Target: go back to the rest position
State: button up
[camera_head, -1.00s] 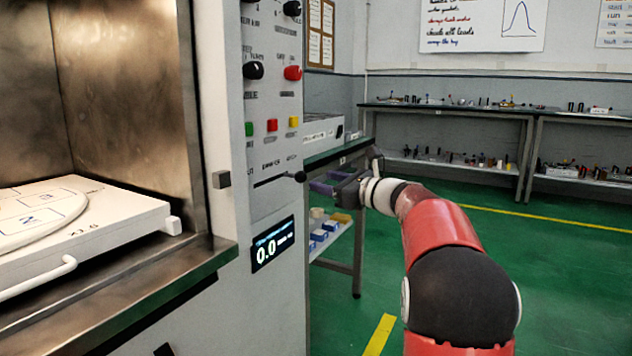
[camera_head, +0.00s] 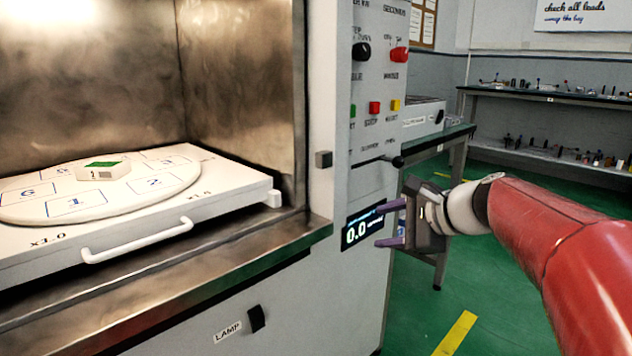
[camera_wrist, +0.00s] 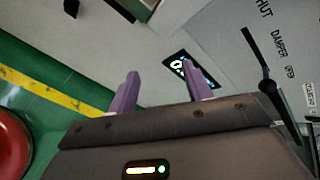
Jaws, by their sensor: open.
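My gripper (camera_head: 391,224) is at the end of my red arm, in front of the machine's front panel at the right in the head view. Its two purple fingers are apart with nothing between them. The fingers also show in the wrist view (camera_wrist: 160,92), pointing toward the grey panel. The digital display (camera_head: 363,231), reading 0.0, is just beside the fingers in the head view and appears beyond them in the wrist view. Whether the fingers touch the panel I cannot tell.
A white tray (camera_head: 236,200) with a round numbered plate (camera_head: 110,202) sits in the open metal chamber. A white block with a green top (camera_head: 102,170) lies on the plate. A damper lever (camera_head: 397,162) sticks out above my gripper.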

jog(key=s+f+n+g+h, duration=0.1)
jog(key=s+f+n, duration=0.3)
jog(key=s, duration=0.4)
jog(key=s+f+n+g+h+p, duration=0.1)
jog(key=s+f+n+h, duration=0.3)
jog(key=s+n, duration=0.3)
jog(key=s+d+f+n+g+h+p, duration=0.1)
jog(key=s+f+n, duration=0.3)
jog(key=s, duration=0.6)
jog(key=shift+s+f+n+h, duration=0.15)
jog(key=shift+f+n+h, duration=0.15)
jog(key=shift+n+h, duration=0.55)
jog(key=shift+r, duration=0.1)
